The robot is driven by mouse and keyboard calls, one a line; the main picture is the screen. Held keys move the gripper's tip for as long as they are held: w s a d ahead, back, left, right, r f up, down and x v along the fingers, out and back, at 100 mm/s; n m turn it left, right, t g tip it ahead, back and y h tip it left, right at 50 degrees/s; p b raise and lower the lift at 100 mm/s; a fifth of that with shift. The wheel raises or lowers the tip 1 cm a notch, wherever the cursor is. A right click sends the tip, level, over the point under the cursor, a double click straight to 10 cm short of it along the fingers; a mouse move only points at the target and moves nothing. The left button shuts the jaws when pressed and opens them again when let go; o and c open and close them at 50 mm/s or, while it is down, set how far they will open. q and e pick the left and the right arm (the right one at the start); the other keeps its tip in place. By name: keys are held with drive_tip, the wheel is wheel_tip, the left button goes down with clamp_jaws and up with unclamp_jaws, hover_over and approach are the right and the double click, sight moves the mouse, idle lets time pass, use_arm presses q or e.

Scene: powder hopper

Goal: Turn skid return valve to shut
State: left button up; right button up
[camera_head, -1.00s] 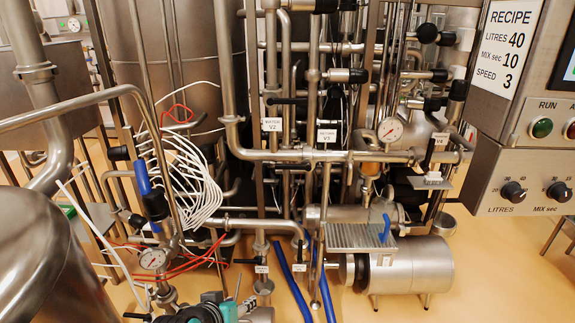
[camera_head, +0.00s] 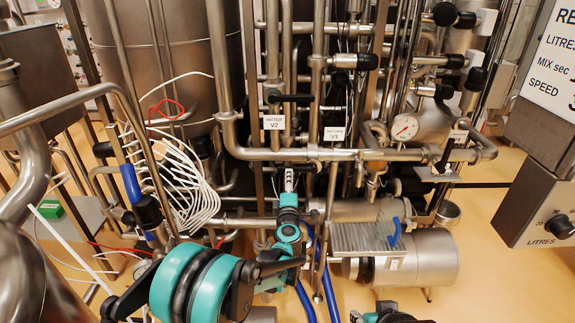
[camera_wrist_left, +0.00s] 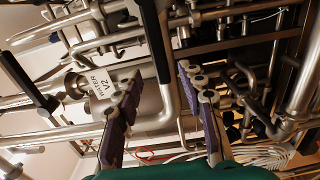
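The return valve's white label, marked V3 (camera_head: 334,134), hangs on the pipework right of centre in the head view. I cannot clearly make out its lever there. My left gripper (camera_head: 289,178) points up in front of the pipes, below and left of that label. In the left wrist view the gripper (camera_wrist_left: 160,72) is open, its purple-padded fingers apart. A black lever (camera_wrist_left: 154,38) shows between and beyond the fingertips; I cannot tell contact or which valve it belongs to. The WATER V2 label (camera_wrist_left: 98,86) is left of the fingers. My right arm shows only partly at the bottom edge.
Another black lever (camera_head: 291,98) sits above the V2 label (camera_head: 273,122). A steel pipe (camera_head: 290,154) runs across below the labels. White cables (camera_head: 185,185) hang at left. A control box (camera_head: 540,205) stands at right, and a pump motor (camera_head: 425,258) is at lower right.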

sight(298, 169)
use_arm(q)
drive_tip(key=w+b, duration=0.2)
drive_tip(key=w, duration=0.5)
drive_tip(key=shift+f, duration=0.15)
drive_tip(key=shift+w, duration=0.35)
clamp_jaws()
